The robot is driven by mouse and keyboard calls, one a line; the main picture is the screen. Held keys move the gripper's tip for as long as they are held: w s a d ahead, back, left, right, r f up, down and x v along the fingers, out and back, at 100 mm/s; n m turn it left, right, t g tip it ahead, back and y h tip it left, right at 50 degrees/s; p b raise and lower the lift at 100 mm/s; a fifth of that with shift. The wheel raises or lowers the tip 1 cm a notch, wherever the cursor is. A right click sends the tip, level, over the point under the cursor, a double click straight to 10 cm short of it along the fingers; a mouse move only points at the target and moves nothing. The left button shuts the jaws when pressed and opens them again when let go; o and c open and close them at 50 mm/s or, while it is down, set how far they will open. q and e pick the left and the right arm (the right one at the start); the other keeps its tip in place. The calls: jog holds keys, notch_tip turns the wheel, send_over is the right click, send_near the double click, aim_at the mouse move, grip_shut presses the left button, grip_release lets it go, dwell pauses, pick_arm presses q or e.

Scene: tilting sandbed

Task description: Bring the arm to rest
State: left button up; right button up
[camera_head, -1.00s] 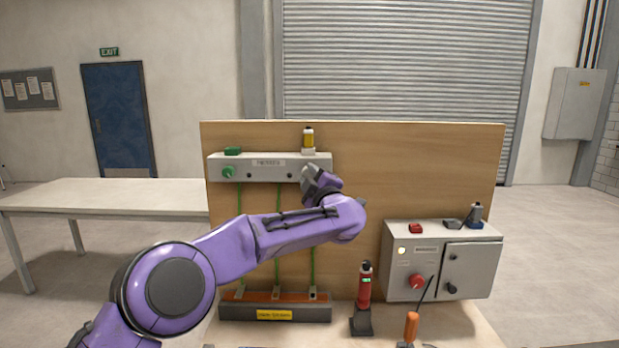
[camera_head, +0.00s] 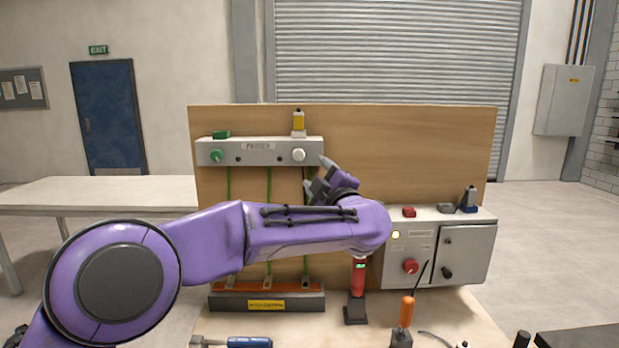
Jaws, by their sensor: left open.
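My left arm comes in from the left across the front of the wooden panel (camera_head: 420,140). My left gripper (camera_head: 315,175) is open and empty, its fingers pointing up and left toward the panel. It is just below and right of the white knob (camera_head: 298,155) on the grey upper box (camera_head: 272,146); I cannot tell whether it touches anything. My forearm hides part of the green lines and the top of the red handheld device (camera_head: 358,277). My right gripper is not in view.
A grey control box (camera_head: 467,241) with a red knob (camera_head: 410,267) stands right of the arm. An orange-handled screwdriver (camera_head: 406,312) stands upright in front. A blue-handled tool (camera_head: 250,342) lies at the front edge. A white table (camera_head: 110,190) is at left.

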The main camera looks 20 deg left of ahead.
pick_arm(q)
jog(key=shift+s+d, duration=0.15)
jog(key=shift+s, duration=0.25)
